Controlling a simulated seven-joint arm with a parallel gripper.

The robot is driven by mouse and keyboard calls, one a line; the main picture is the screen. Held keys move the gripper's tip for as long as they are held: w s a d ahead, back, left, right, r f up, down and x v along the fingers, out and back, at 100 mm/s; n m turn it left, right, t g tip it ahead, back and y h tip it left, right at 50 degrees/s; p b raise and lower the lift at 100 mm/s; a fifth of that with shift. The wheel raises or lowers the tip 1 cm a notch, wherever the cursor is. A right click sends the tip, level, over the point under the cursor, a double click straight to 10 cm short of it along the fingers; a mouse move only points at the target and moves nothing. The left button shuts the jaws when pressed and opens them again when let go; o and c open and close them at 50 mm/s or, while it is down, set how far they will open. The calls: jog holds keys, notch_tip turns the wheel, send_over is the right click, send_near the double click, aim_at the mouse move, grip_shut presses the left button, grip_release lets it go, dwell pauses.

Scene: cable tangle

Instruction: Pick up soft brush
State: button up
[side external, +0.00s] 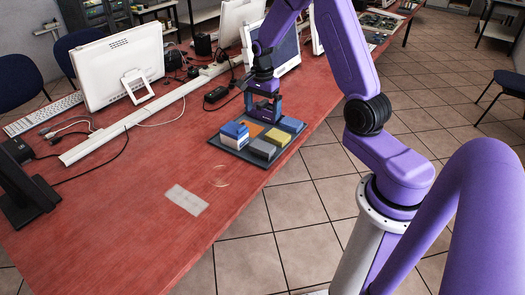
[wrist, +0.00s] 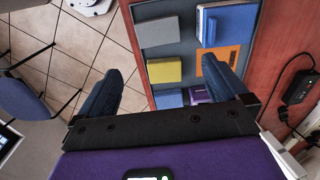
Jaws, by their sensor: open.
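I cannot tell for sure which item is the soft brush. A dark tray (side external: 226,147) on the red table holds several small items. In the wrist view these are a grey block (wrist: 156,32), a blue and white block (wrist: 228,22), a yellow block (wrist: 164,70), an orange flat piece (wrist: 230,56), a blue block (wrist: 168,100) and a partly hidden purple item (wrist: 201,95). My gripper (side external: 264,115) is over the tray's far part, open and empty. In the wrist view its two fingers (wrist: 161,68) stand apart, the right one covering part of the tray.
A white monitor (side external: 122,65) and a keyboard (side external: 42,113) stand at the left. A black adapter (wrist: 300,88) with cable lies beside the tray. The tiled floor (wrist: 85,50) begins past the table edge.

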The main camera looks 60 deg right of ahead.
aim_at(262, 146)
jog(key=f, duration=1.6)
jog(key=shift+s+a+f, duration=0.15)
jog(key=shift+a, duration=0.05)
jog(key=shift+c, duration=0.3)
jog(key=c, duration=0.6)
jog(key=shift+c, duration=0.2)
jog(key=shift+r, duration=0.75)
jog(key=s+a+r, duration=0.4)
jog(key=s+r, duration=0.7)
jog(key=s, duration=0.2)
jog(key=shift+a+r, duration=0.3)
jog(key=shift+a, duration=0.1)
